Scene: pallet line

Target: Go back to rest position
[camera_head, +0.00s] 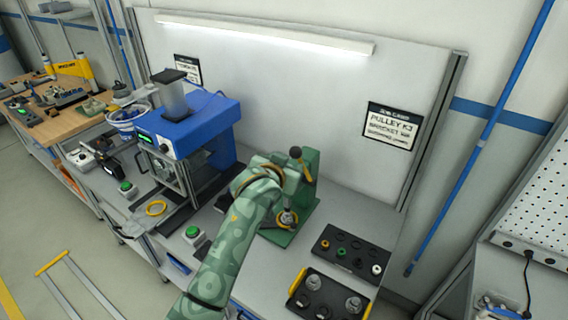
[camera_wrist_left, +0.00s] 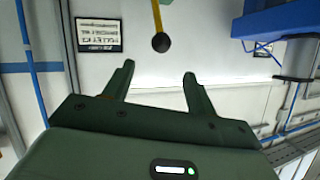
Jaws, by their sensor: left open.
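My left arm (camera_head: 222,255) comes up from the bottom of the head view and ends beside the green lever press (camera_head: 308,190). Its fingers cannot be made out in the head view. In the left wrist view my left gripper (camera_wrist_left: 159,70) is open, with nothing between its two dark green fingers. The press lever's black knob (camera_wrist_left: 161,42) on its yellow handle shows beyond the fingertips, apart from them in the picture. The knob also shows in the head view (camera_head: 295,152). My right gripper is in neither view.
A blue press (camera_head: 198,130) stands left of my arm. A dark parts tray (camera_head: 352,252) and a yellow-handled tray (camera_head: 328,299) lie to the right. A panelled wall stands behind.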

